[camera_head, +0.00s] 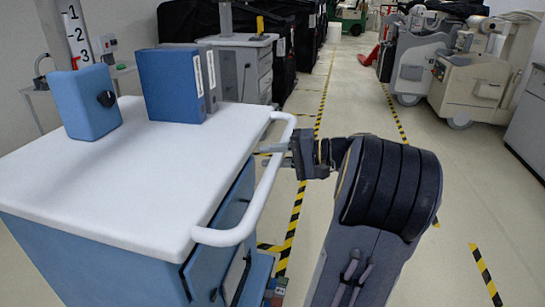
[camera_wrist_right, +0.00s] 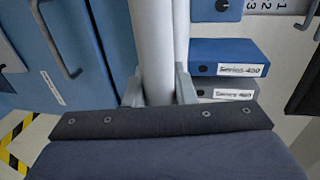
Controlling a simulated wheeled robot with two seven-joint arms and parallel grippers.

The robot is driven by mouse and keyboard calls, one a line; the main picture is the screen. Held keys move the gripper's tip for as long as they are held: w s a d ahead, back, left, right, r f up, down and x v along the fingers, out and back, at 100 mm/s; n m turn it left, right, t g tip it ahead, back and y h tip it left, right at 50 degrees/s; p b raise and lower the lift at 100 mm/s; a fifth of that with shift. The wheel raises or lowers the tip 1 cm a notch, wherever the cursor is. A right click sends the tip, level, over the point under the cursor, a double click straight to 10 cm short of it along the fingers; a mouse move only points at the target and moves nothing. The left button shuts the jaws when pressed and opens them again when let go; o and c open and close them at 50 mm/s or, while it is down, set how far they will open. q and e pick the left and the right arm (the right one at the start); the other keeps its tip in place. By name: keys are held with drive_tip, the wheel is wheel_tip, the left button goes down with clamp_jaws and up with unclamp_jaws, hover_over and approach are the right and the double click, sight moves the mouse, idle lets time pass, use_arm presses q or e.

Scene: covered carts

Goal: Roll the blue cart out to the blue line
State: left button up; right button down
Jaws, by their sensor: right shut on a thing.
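The blue cart (camera_head: 120,260) with a white top fills the left of the head view. A white rail handle (camera_head: 262,190) runs along its right side, above blue drawers. My right gripper (camera_head: 286,152) is shut on the far part of this handle. In the right wrist view the handle (camera_wrist_right: 155,50) passes between the two fingers of the gripper (camera_wrist_right: 160,92), with the cart's blue front (camera_wrist_right: 112,45) beside it. My left gripper is out of view. No blue line shows on the floor in these frames.
A blue box (camera_head: 90,103) and upright binders (camera_head: 172,85) stand on the cart top. A grey cart (camera_head: 240,65) and dark covered things (camera_head: 302,50) stand behind it. Beige machines (camera_head: 470,85) stand at the right. The aisle floor (camera_head: 350,100) between yellow-black tape lines is clear.

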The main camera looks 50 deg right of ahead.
drive_tip(key=shift+w+a+f, duration=0.1)
drive_tip(key=shift+w, duration=0.35)
drive_tip(key=c, duration=1.6)
unclamp_jaws()
drive_tip(key=o, duration=0.4)
drive_tip(key=shift+s, duration=0.2)
drive_tip(key=shift+c, duration=0.2)
drive_tip(key=v, duration=0.8)
drive_tip(key=shift+p, duration=0.35)
drive_tip(key=shift+o, duration=0.2)
drive_tip(key=shift+w, duration=0.1)
